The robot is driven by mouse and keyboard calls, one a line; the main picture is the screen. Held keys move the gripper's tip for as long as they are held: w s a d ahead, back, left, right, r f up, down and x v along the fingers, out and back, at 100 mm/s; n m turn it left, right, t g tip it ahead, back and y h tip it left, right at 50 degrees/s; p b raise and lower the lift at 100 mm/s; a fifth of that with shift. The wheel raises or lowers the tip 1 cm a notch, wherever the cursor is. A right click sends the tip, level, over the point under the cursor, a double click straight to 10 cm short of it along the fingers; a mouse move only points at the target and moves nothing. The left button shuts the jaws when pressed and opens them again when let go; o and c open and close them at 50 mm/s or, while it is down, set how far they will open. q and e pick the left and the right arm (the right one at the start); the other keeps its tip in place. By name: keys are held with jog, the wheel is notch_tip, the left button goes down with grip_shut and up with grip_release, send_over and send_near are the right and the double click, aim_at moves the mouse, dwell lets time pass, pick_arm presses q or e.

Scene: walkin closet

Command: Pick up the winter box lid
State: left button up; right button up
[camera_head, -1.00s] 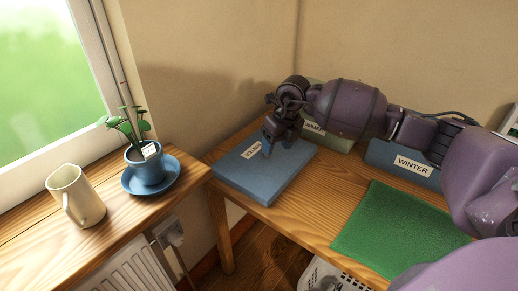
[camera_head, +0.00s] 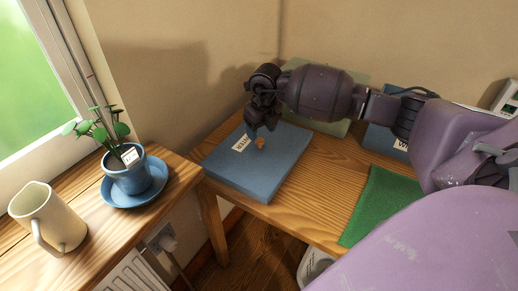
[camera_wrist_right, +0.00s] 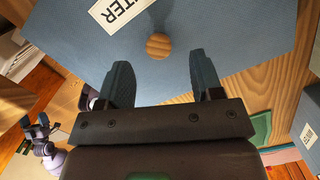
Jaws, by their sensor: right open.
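The winter box lid (camera_head: 272,170) is a flat blue panel with a white label and a small round wooden knob (camera_head: 260,143). It lies on the wooden table at its left end. In the right wrist view the lid (camera_wrist_right: 215,35) fills the upper part, its label (camera_wrist_right: 118,12) partly cut off. My right gripper (camera_head: 256,128) is above the lid by the knob. In the wrist view its two fingers (camera_wrist_right: 156,84) are apart, with the knob (camera_wrist_right: 159,46) just beyond and between the tips, apart from both.
A blue box (camera_head: 382,139) with a partly hidden label and a greenish box (camera_head: 330,127) stand behind my right arm. A green mat (camera_head: 375,205) lies on the table (camera_head: 315,215). A potted plant (camera_head: 130,172) and cream jug (camera_head: 47,222) stand on the sill at left.

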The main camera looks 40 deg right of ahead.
aim_at(260, 140)
jog(key=f, duration=0.5)
jog(key=shift+w+a+b, duration=0.1)
jog(key=shift+w+b, duration=0.15)
jog(key=shift+b, duration=0.1)
jog(key=shift+r, duration=0.1)
grip_shut()
